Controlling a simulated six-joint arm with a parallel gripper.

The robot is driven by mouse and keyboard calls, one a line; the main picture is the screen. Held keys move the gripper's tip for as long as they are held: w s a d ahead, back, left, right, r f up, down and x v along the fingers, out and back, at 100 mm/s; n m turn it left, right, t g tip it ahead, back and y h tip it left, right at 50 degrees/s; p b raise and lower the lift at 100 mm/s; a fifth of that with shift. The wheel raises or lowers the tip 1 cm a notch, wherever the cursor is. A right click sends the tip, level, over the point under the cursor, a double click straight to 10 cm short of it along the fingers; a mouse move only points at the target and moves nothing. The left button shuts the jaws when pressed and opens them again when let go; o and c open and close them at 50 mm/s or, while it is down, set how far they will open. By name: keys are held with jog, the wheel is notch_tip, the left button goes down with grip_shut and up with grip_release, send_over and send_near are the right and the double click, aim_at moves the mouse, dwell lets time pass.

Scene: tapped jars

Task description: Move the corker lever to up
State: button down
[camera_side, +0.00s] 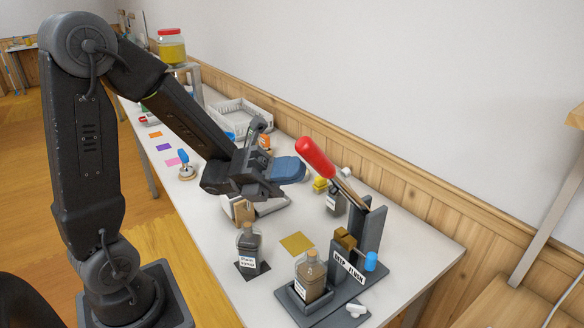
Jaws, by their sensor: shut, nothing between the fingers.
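The corker lever has a red grip (315,157) on a wooden bar (349,192) joined to a dark grey upright post (371,232). It slants up and to the left from the post. My gripper (299,170) is shut and empty, with its blue fingertips just left of and slightly below the red grip. I cannot tell whether the fingertips touch it. The corker's dark base (337,302) stands near the table's front end. A corked bottle (310,276) sits in a holder on the base, beside a brass block (345,238) and a label plate.
A labelled bottle (249,245) stands on a dark square left of the corker. Another jar (335,203) stands behind the lever. A white basket (240,116) is farther back.

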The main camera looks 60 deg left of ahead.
jog(key=shift+w+r, duration=0.1)
dwell(0.3)
jog(key=w+r+n+y, duration=0.2)
jog(key=w+r+n, duration=0.1)
jog(key=w, duration=0.5)
jog(key=w+r+n+y, duration=0.2)
jog(key=w+r+n, duration=0.2)
jog(key=w, duration=0.3)
jog(key=shift+w+r, duration=0.4)
jog(key=shift+r, duration=0.2)
jog(key=s+a, duration=0.8)
jog(key=s, duration=0.2)
jog(key=shift+s+a+f+g, duration=0.15)
jog(key=shift+a+g, duration=0.15)
jog(key=shift+a, duration=0.05)
